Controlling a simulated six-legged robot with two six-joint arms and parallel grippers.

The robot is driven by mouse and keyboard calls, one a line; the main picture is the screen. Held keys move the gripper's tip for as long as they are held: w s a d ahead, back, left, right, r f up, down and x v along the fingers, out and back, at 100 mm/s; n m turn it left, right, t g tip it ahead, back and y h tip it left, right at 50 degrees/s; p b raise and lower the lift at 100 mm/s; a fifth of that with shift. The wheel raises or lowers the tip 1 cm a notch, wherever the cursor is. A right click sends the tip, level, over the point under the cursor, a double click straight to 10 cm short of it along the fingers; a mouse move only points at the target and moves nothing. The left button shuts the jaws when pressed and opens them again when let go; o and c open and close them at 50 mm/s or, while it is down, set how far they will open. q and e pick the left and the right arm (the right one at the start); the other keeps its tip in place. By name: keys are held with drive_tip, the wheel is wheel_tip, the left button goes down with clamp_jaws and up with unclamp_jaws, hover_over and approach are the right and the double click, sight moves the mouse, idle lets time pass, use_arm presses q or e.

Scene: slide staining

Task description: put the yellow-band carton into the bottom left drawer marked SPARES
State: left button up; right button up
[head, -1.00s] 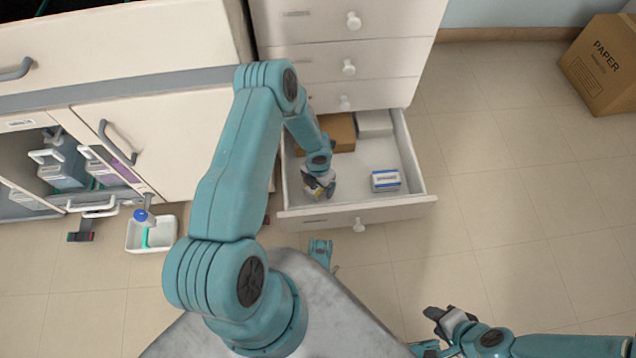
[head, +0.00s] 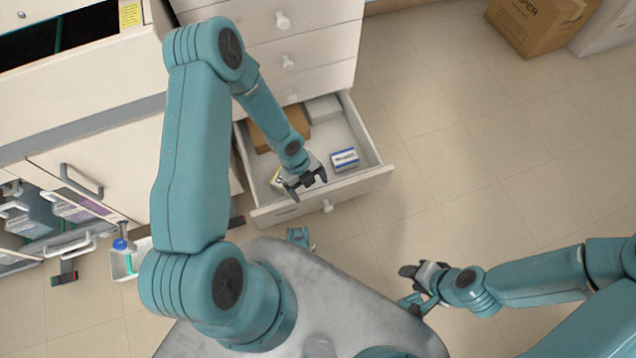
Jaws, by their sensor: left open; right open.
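The yellow-band carton (head: 276,179) is inside the open bottom drawer (head: 366,184), near its front left corner. It is partly hidden by my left gripper. My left gripper (head: 307,186) is open and empty, just right of the carton and over the front of the drawer. The drawer's front label is too small to read. My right gripper (head: 408,287) is open and empty, above the floor on the right, well away from the drawer.
A blue-and-white carton (head: 344,160) lies in the drawer's right part. A brown box (head: 282,128) and a pale box (head: 322,109) are at its back. A bottle (head: 122,262) stands at the left cabinet. A PAPER carton (head: 535,22) is far right.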

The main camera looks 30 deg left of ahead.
use_arm(q)
drive_tip(key=s+d+r+n, duration=0.2)
drive_tip(key=s+d+n, duration=0.2)
drive_tip(key=n, duration=0.8)
drive_tip(key=s+d+r+n, duration=0.2)
drive_tip(key=s+d+n, duration=0.2)
drive_tip(key=n, duration=0.9)
drive_tip(key=shift+s+d+r+t+h, duration=0.3)
drive_tip(key=shift+s+d+r+h, duration=0.1)
drive_tip(key=shift+d, duration=0.8)
